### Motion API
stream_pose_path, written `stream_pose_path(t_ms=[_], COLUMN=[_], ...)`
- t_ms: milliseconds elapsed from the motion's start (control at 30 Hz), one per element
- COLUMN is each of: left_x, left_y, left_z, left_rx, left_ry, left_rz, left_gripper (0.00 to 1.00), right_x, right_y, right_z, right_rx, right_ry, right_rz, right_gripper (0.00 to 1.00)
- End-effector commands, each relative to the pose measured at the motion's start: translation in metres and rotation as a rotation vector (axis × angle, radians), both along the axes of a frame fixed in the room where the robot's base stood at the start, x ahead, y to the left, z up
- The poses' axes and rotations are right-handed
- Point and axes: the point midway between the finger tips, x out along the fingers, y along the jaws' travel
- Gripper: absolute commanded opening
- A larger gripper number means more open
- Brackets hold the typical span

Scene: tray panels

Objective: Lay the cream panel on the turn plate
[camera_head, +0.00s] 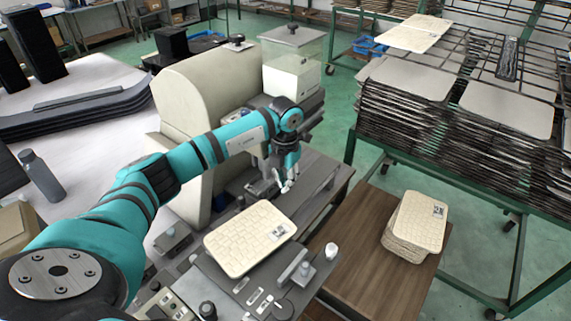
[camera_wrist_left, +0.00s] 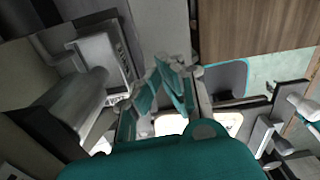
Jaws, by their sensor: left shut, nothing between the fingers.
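A cream panel (camera_head: 250,238) with a brick-like pattern and a small dark label lies flat on the grey machine top in the head view. The turn plate cannot be told apart there; whatever is under the panel is hidden by it. My left gripper (camera_head: 288,187) is shut and empty, pointing down just beyond the panel's far right corner, apart from it. In the left wrist view its teal and grey fingers (camera_wrist_left: 168,88) show close together. Pale patches behind the fingers there are too cut off to name. My right gripper is not in view.
A stack of cream panels (camera_head: 414,228) sits on a brown wooden table (camera_head: 375,262) to the right. A white knob (camera_head: 331,251) and a grey block stand near the panel. A large beige machine housing (camera_head: 205,95) rises behind my left arm. Racks with grey trays (camera_head: 508,105) stand at right.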

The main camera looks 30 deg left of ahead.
Motion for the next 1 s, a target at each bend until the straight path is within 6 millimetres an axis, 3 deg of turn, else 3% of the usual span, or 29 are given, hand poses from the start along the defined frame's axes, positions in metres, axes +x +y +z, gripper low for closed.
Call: stream_pose_path(t_ms=[100, 333, 1000], left_x=[-0.001, -0.033, -0.047], left_y=[-0.001, 0.0, 0.0], left_z=[-0.023, -0.019, -0.022], left_rx=[0.0, 0.001, 0.001], left_ry=[0.004, 0.001, -0.002], left_rz=[0.001, -0.001, -0.001], left_gripper=[0.0, 0.0, 0.0], right_x=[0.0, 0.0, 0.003], right_y=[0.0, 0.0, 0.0], right_z=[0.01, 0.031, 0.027], right_rx=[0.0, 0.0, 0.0], right_ry=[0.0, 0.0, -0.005], right_rz=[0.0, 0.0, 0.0], right_gripper=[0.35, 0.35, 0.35])
